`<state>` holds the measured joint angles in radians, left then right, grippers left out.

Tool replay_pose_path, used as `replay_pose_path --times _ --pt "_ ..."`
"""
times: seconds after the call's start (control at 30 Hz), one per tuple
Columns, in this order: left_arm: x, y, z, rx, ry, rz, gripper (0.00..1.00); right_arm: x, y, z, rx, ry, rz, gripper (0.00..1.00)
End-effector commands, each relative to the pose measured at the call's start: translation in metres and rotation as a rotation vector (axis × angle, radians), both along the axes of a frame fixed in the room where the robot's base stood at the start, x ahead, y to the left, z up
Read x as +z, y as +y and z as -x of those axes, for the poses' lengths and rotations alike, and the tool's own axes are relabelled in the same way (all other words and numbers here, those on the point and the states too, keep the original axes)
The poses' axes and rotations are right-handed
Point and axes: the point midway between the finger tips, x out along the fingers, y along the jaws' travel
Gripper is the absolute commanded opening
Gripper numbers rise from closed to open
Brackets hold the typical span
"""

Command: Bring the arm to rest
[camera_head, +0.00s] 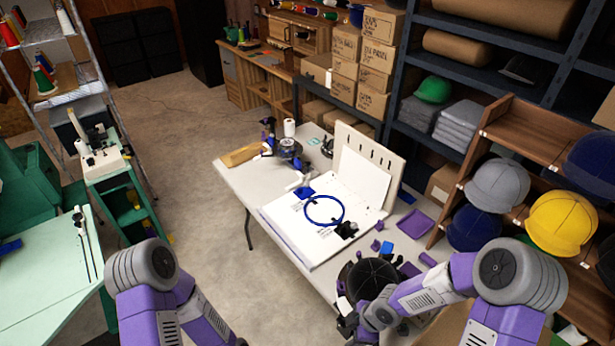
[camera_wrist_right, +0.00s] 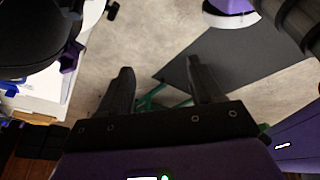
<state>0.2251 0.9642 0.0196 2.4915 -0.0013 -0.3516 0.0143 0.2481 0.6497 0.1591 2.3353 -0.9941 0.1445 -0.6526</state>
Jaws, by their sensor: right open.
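My right arm (camera_head: 430,290) reaches in from the right of the head view, bent leftward over the near end of the white table (camera_head: 240,185). Its gripper (camera_head: 348,322) is low in the middle, close to a black cap (camera_head: 372,278); I cannot tell whether they touch. In the wrist view the two fingers of the right gripper (camera_wrist_right: 160,72) stand apart with nothing between them, above the concrete floor. My left arm (camera_head: 148,285) shows at the lower left; its gripper is out of view.
The table bears a white board with a blue hoop (camera_head: 324,210) and a purple tray (camera_head: 418,228). Shelves with a grey cap (camera_head: 497,185) and a yellow cap (camera_head: 562,222) stand close on the right. A green bench (camera_head: 45,275) is at left. Floor (camera_head: 190,215) between is clear.

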Motion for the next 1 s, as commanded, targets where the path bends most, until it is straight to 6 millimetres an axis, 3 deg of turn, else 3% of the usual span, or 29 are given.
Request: replay_pose_path --times 0.03,0.37,0.53,0.7,0.83,1.0 --pt "-0.007 0.000 0.000 0.000 -0.001 0.000 0.50 -0.012 0.005 0.007 -0.059 0.038 -0.025 0.65" --pt "-0.034 0.000 -0.001 -0.001 -0.001 0.000 0.50 -0.066 0.033 0.039 -0.600 0.296 -0.167 0.65" --pt "-0.056 0.000 -0.001 0.000 -0.001 0.000 0.50 -0.111 0.040 0.061 -1.043 0.470 -0.197 0.65" --pt "-0.071 0.000 -0.001 0.000 -0.001 0.000 0.50 -0.148 0.032 0.080 -1.455 0.575 -0.171 0.65" --pt "-0.075 0.000 -0.001 0.000 -0.001 0.000 0.50 -0.160 0.027 0.087 -1.602 0.596 -0.152 0.65" --pt "-0.074 0.000 -0.001 0.000 -0.001 0.000 0.50 -0.160 0.025 0.088 -1.634 0.598 -0.148 0.65"
